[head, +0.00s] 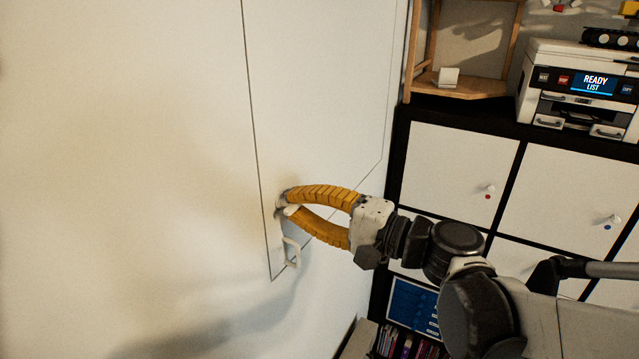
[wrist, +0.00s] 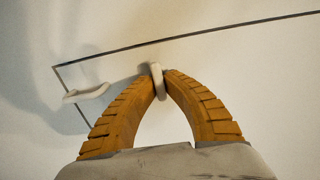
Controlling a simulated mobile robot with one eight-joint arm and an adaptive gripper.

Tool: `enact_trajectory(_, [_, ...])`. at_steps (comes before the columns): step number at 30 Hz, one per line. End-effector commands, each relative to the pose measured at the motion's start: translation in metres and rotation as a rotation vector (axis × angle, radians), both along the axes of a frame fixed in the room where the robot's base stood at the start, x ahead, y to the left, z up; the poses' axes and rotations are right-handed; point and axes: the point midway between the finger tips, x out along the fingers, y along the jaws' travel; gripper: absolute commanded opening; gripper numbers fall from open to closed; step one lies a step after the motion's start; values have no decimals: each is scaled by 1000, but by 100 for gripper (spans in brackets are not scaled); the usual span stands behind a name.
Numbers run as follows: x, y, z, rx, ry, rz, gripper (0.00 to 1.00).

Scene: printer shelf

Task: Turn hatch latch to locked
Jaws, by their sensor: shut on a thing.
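The hatch (head: 315,110) is a pale panel in the wall, outlined by a thin dark seam, and looks closed. My gripper (head: 286,203) is at its lower left edge. In the wrist view my gripper (wrist: 160,80) has its two orange ribbed fingers shut on a small white oblong latch (wrist: 157,83). The latch sits by the hatch seam, its upper end at the line and its length running steeply across the view. The fingertips hide part of it. I cannot tell from its angle whether it is locked.
A white loop handle (head: 292,252) is on the hatch near its lower corner, below my fingers; it also shows in the wrist view (wrist: 87,93). A dark-framed cabinet (head: 460,160) with white doors stands right, with a printer (head: 575,90) on top.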

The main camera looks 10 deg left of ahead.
Motion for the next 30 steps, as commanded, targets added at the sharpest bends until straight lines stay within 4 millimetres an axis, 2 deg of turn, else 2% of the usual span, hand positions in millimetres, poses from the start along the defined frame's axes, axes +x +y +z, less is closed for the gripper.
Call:
enact_trajectory(2, [0,0,0,1,1,0,0])
enact_trajectory(3, [0,0,0,1,0,0,20])
enact_trajectory(4, [0,0,0,1,0,0,29])
enact_trajectory(5, [0,0,0,1,0,0,33])
enact_trajectory(13, [0,0,0,0,0,0,33])
enact_trajectory(17, [-2,-9,0,0,-1,-4,33])
enact_trajectory(30, [-37,-92,0,0,0,-5,33])
